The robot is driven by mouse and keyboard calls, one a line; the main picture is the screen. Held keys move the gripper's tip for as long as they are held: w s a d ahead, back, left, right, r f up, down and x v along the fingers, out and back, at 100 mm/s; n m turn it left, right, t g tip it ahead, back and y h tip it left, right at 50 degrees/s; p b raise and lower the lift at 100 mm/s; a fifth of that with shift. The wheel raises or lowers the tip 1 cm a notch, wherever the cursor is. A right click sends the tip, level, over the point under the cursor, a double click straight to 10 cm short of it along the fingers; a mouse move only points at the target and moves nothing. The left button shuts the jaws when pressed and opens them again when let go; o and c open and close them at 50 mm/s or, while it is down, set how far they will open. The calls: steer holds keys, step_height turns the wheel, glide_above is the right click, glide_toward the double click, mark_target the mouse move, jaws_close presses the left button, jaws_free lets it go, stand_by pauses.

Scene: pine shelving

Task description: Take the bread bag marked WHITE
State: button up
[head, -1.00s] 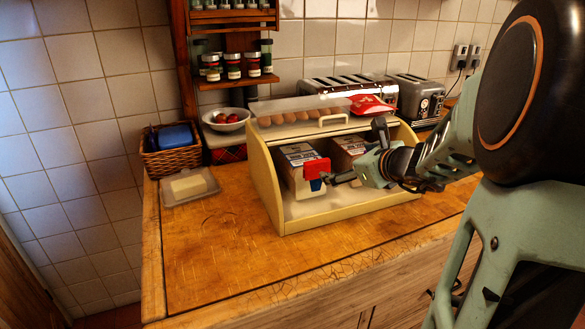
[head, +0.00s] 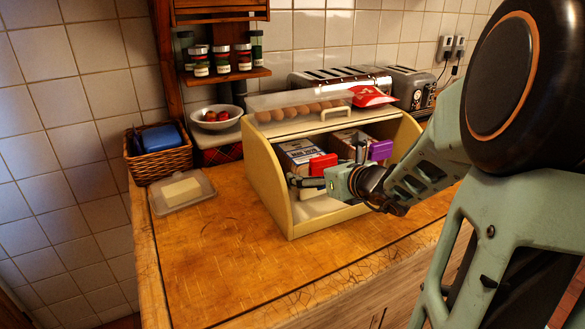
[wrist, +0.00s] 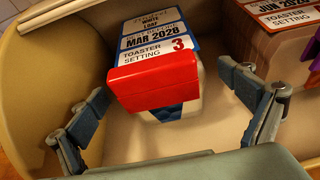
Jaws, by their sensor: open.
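The bread bag marked WHITE LOAF (wrist: 152,38) lies in the open bread bin, its end toward me. Its label also reads MAR 2028 and toaster setting 3. A red clip (wrist: 152,78) closes its near end. The bag (head: 297,152) is the left one in the head view. My gripper (wrist: 163,88) is open, with one finger on each side of the red clip and a visible gap on both sides. In the head view, my gripper (head: 328,168) is at the bin's mouth and hides part of the bags. The white bag's far end is out of sight.
A second bag (wrist: 277,40), marked JUN 2026, lies close on the right, with a purple clip (head: 381,150). The bin's side wall (head: 262,180) stands left. An egg box (head: 300,105) and red packet (head: 370,96) sit on top. The front-left worktop (head: 215,255) is clear.

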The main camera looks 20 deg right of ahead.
steer(key=shift+r+b+x, duration=0.15)
steer(key=shift+b+x, duration=0.25)
steer(key=shift+x, duration=1.05)
steer(key=shift+r+b+x, duration=0.1)
steer(key=shift+b+x, duration=0.3)
steer(key=shift+x, duration=1.1)
steer(key=shift+w, duration=0.1)
steer(key=c, duration=1.5)
steer(key=shift+r, duration=0.1)
steer(key=shift+c, duration=0.3)
steer(key=shift+d, duration=0.1)
